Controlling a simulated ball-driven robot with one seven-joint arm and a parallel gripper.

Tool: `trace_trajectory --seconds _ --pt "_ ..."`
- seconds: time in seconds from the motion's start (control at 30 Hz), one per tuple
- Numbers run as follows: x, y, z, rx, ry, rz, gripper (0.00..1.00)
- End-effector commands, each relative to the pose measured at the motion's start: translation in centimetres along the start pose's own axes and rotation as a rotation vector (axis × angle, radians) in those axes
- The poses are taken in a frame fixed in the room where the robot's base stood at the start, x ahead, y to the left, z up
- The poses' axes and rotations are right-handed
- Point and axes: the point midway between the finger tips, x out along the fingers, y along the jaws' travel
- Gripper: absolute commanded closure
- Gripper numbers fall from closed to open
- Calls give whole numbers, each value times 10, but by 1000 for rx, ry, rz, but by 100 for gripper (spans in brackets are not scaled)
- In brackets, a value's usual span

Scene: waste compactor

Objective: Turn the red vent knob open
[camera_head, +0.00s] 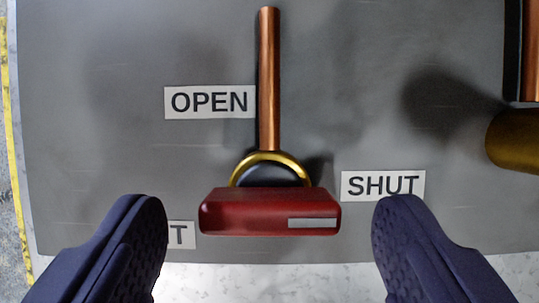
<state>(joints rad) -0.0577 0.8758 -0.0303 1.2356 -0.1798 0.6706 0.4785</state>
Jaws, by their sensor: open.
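The red vent knob (250,210) is a wide bar lying level in the picture, with a pale stripe near its right end. It sits in front of a brass ring (271,157) on a grey panel. A label reading OPEN (209,102) is above and left of it; a label reading SHUT (383,186) is to its right. My gripper (270,222) is open, with one dark blue finger on each side of the knob. Gaps show between the fingers and the knob, and they appear apart from it. The left finger partly covers another label ending in T.
A copper pipe (269,80) rises from the ring up the grey panel (110,50). Another copper pipe (530,50) and a brass cylinder (515,140) stand at the right edge. A yellow strip (12,130) runs along the left edge. The upper left panel is bare.

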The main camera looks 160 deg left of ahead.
Motion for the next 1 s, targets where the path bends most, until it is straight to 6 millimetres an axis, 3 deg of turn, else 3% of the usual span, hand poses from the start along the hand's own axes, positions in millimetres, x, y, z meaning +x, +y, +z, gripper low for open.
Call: trace_trajectory --seconds 0.13,0.4,0.67,1.0 --pt "14 0 0 -1 1 0 21" --pt "15 0 -1 -1 2 -1 21" --pt "15 0 -1 -1 2 -1 77" --pt "14 0 -1 -46 1 -21 77"
